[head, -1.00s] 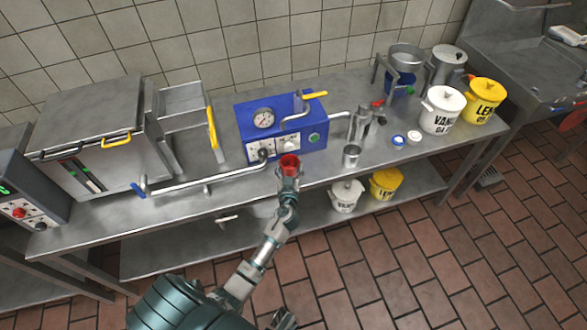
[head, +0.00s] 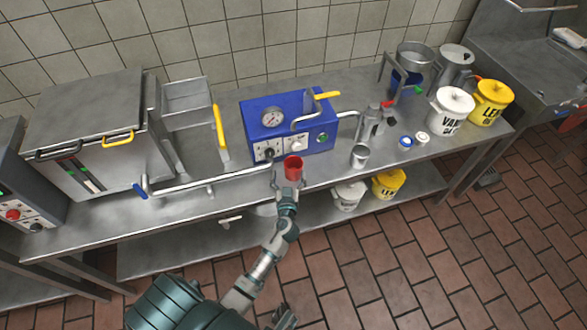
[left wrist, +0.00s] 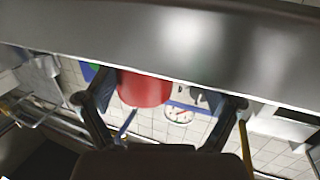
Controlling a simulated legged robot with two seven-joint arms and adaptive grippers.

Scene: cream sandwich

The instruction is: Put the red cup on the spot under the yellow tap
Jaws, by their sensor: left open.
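The red cup (head: 293,169) stands upright on the steel table in front of the blue machine (head: 262,112). The yellow-handled tap (head: 328,95) is on that machine, its bent spout above and behind the cup. I cannot tell whether the cup is right under the spout. My left gripper (head: 288,188) is open at the cup's near side. In the left wrist view its fingers (left wrist: 163,102) spread wide, with the red cup (left wrist: 145,89) between and beyond them, closer to the left finger. My right gripper (head: 284,317) shows only partly at the bottom edge.
A long pipe (head: 215,181) runs left of the cup along the table. A metal cup (head: 360,156) and a juicer-like stand (head: 371,122) are to the right. White (head: 451,112) and yellow (head: 490,103) buckets stand farther right. The front table edge is close to the cup.

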